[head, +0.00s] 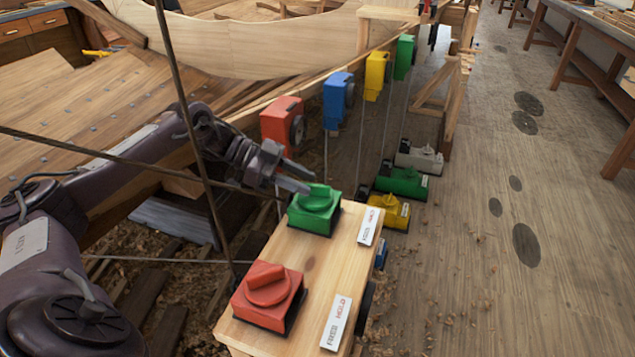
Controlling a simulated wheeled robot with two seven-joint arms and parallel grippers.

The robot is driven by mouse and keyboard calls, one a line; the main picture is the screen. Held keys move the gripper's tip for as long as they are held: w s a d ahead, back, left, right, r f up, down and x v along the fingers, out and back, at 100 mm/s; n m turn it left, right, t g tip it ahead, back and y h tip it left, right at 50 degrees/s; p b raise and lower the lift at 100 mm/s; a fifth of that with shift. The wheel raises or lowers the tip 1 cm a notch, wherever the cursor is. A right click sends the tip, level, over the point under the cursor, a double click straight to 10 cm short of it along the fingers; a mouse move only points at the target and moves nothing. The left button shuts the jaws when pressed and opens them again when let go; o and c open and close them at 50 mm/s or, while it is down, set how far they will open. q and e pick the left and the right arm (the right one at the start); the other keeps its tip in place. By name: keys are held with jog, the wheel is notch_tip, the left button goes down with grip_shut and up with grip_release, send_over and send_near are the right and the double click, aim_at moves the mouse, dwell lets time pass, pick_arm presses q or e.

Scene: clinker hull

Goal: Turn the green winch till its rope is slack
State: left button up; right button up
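A green winch (403,183) sits low beside the floor planks, between a yellow winch (388,212) and a grey one (419,158). A green hanging block (404,57) is above, with a thin rope below it; I cannot tell how tight the rope is. A green knob unit (315,209) stands on a wooden box (322,262), beside a FREE/HOLD label (369,226). My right gripper is out of view.
A red knob unit (268,296) stands nearer on the box, with another label (337,323). Red (281,122), blue (337,100) and yellow (377,75) blocks hang along the hull. Dark ropes cross near my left arm.

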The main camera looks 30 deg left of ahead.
aim_at(311, 184)
pick_arm(q)
jog(key=shift+x, duration=1.85)
jog(key=shift+c, duration=0.2)
jog(key=shift+a, duration=0.1)
grip_shut()
